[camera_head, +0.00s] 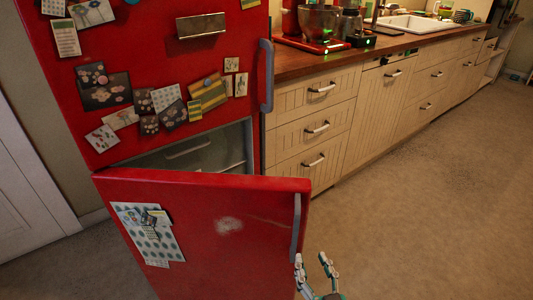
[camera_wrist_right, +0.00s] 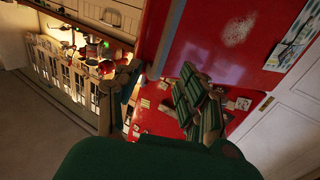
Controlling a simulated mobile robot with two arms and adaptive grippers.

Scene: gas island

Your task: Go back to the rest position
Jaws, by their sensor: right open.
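My right gripper (camera_head: 313,264) is at the bottom of the head view, fingers apart and empty. It is close to the lower right edge of the red fridge's lower door (camera_head: 215,235), just below the end of that door's grey handle (camera_head: 297,228). In the right wrist view the open fingers (camera_wrist_right: 155,95) show in front of the red door (camera_wrist_right: 225,45), with nothing between them. The lower door stands ajar, and a grey drawer (camera_head: 185,153) shows inside. The upper door (camera_head: 130,40) is shut. My left gripper is not in view.
A row of cream cabinets (camera_head: 320,125) with a wooden worktop (camera_head: 390,47) runs to the right of the fridge. The floor (camera_head: 430,200) at the right is clear. A white door (camera_head: 30,190) is at the left.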

